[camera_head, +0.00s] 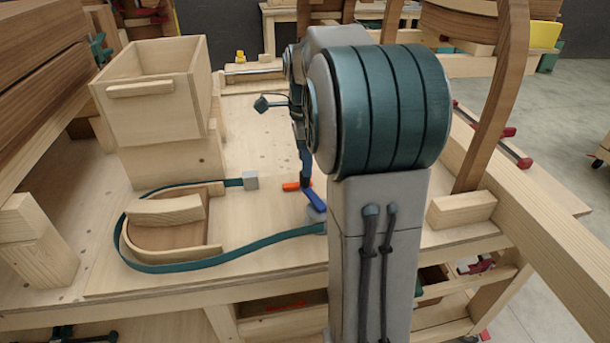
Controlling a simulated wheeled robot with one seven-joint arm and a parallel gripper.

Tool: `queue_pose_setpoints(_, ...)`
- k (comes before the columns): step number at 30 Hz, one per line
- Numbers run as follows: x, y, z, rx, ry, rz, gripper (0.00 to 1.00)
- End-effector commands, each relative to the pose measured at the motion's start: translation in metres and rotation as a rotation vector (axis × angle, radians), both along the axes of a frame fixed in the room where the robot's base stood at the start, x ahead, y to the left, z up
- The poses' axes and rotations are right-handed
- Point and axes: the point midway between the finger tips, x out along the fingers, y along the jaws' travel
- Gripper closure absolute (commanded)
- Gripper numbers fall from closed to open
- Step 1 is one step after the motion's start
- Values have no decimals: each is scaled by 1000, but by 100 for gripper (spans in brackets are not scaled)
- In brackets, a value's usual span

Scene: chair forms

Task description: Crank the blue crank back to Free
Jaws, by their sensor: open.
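The blue crank (316,199) shows as a short bright blue bar low beside my arm, just above a grey metal block (318,215) at one end of a green strap (220,262). The strap loops around a curved wooden chair form (166,222) on the bench and ends in another grey block (250,180). My gripper (304,168) shows only as a narrow dark part beside my large grey and green arm. It is open and close above the crank; I cannot tell whether they touch. An orange piece (292,186) shows beside it.
An open wooden box (158,95) stands stacked at the back left of the bench. A wooden block (461,210) and a curved wooden piece (497,100) stand right of my arm. Bare bench top lies between the box and my arm.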

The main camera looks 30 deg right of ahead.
Motion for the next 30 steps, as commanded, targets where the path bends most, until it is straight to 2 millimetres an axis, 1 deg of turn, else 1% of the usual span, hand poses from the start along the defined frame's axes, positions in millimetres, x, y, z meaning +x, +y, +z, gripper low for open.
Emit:
queue_pose_setpoints(1,-1,0,-11,1,4,0,54)
queue_pose_setpoints(3,-1,0,-23,1,3,0,54)
queue_pose_setpoints(6,-1,0,-36,1,2,0,54)
queue_pose_setpoints(9,-1,0,-45,0,0,0,54)
queue_pose_setpoints(13,-2,0,-50,0,1,1,54)
queue_pose_setpoints(20,-1,1,-50,0,-1,1,54)
queue_pose_setpoints(21,-1,0,-50,0,-1,1,59)
queue_pose_setpoints(23,-1,1,-50,0,-1,1,76)
queue_pose_setpoints(24,-1,1,-50,0,-1,1,87)
queue_pose_setpoints(25,-1,1,-50,0,-1,1,95)
queue_pose_setpoints(26,-1,1,-50,0,-1,1,100)
queue_pose_setpoints(30,-1,0,-50,0,-1,-1,100)
